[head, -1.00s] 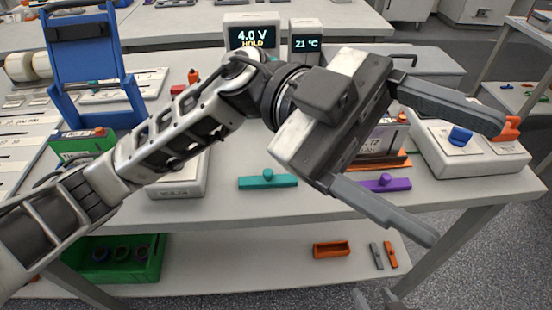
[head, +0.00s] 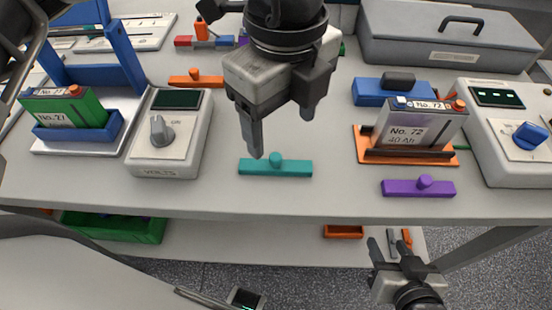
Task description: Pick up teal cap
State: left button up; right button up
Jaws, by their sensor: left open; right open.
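The teal cap (head: 276,168), a flat bar with a small round knob on top, lies on the table near its front edge. My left gripper (head: 281,133) is open and points down, above and behind the cap. One fingertip appears just above the cap's left part; I cannot tell whether it touches. The jaws are empty. My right gripper (head: 390,241) is open and empty, low at the bottom right, in front of the table by the lower shelf.
A purple cap (head: 418,188) and a battery No. 72 (head: 420,126) in an orange tray stand to the right. A knobbed voltage box (head: 171,133) stands left of the teal cap. An orange cap (head: 196,79) lies behind. A grey case (head: 447,38) is at the back.

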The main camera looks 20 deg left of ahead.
aim_at(275, 157)
pick_arm(q)
notch_tip(275, 157, down, 3)
jog(key=shift+f, duration=0.1)
jog(key=shift+a+f+p, duration=0.2)
jog(key=shift+a+f, duration=0.05)
jog(key=shift+f, duration=1.1)
jog(key=shift+a+f+p, duration=0.2)
jog(key=shift+a+f, duration=0.05)
jog(key=shift+f, duration=1.05)
grip_shut()
